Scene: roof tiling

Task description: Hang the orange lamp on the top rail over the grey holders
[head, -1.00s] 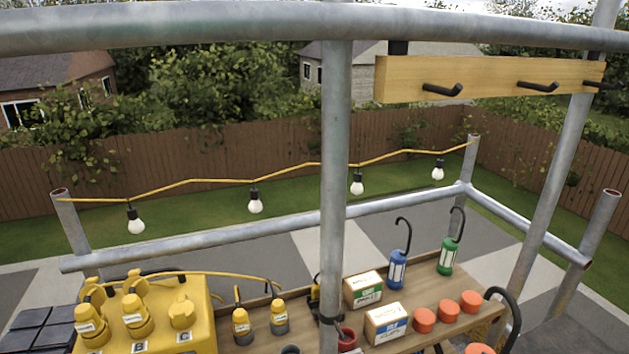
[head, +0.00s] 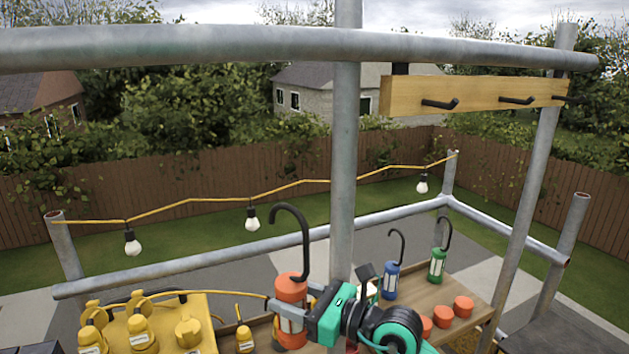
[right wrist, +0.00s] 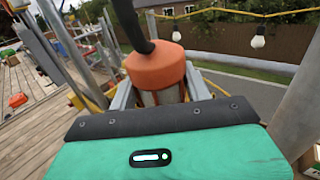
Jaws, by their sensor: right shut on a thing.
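The orange lamp (head: 290,288), with a tall black hook (head: 304,238), is held upright above the table's left part. My right gripper (head: 300,308) is shut on its body; the lamp's orange cap (right wrist: 155,66) also shows in the right wrist view. The top rail (head: 230,45) is a thick grey pipe across the head view. The hook's top is below the rail and apart from it. Other holders are hidden or out of view. My left gripper is not in view.
A grey upright post (head: 344,170) stands just right of the lamp. A wooden board with black hooks (head: 480,93) hangs at the right. Blue (head: 391,280) and green (head: 437,265) lamps and orange caps (head: 463,306) stand on the table. A bulb string (head: 190,202) runs behind.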

